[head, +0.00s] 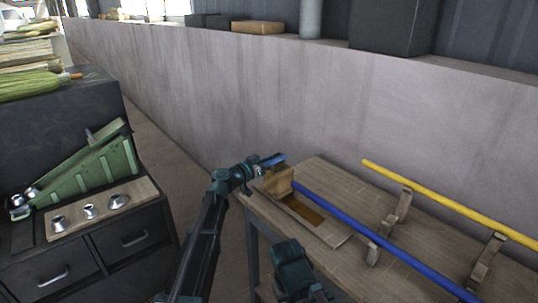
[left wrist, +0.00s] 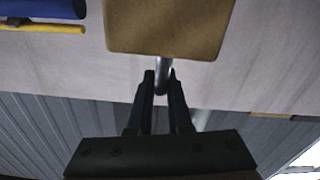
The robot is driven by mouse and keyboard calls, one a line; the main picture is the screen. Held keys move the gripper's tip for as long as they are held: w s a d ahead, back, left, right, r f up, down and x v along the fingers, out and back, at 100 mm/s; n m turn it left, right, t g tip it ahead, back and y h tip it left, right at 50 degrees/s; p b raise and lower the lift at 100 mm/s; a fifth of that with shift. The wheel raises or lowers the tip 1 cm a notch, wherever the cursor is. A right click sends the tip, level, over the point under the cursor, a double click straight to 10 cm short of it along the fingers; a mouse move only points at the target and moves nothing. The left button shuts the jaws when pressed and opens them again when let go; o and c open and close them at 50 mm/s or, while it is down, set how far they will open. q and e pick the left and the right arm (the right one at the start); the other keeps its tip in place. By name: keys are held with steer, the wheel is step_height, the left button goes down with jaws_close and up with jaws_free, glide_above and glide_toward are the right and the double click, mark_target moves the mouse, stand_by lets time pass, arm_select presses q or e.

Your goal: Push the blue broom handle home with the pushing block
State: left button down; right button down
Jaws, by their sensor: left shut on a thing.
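The blue broom handle (head: 375,238) lies slanting across the wooden bench, and its far end is close to the pushing block. The pushing block (head: 279,182) is a brown wooden block at the bench's left end; it fills the top of the left wrist view (left wrist: 168,25). My left gripper (head: 266,163) is shut on the block's thin metal stem (left wrist: 162,76). The blue handle also shows at the top left of the left wrist view (left wrist: 40,8). Whether block and handle touch, I cannot tell. My right gripper's fingers are not visible.
A yellow handle (head: 445,203) lies behind the blue one. Wooden rests (head: 487,262) stand on the bench (head: 335,175), which has a brown recess (head: 304,209) under the blue handle. A dark cabinet (head: 90,245) with a green fixture (head: 95,172) stands left. A grey wall (head: 230,90) runs behind.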

arm_select(q)
steer(key=shift+s+d, duration=0.6)
steer(key=shift+s, duration=0.1)
steer(key=c, duration=0.8)
jaws_free()
steer(key=shift+w+a, duration=0.1)
steer(key=shift+c, duration=0.2)
steer(key=v, duration=1.3)
steer(key=shift+s+a, duration=0.25)
steer(key=shift+s, duration=0.05)
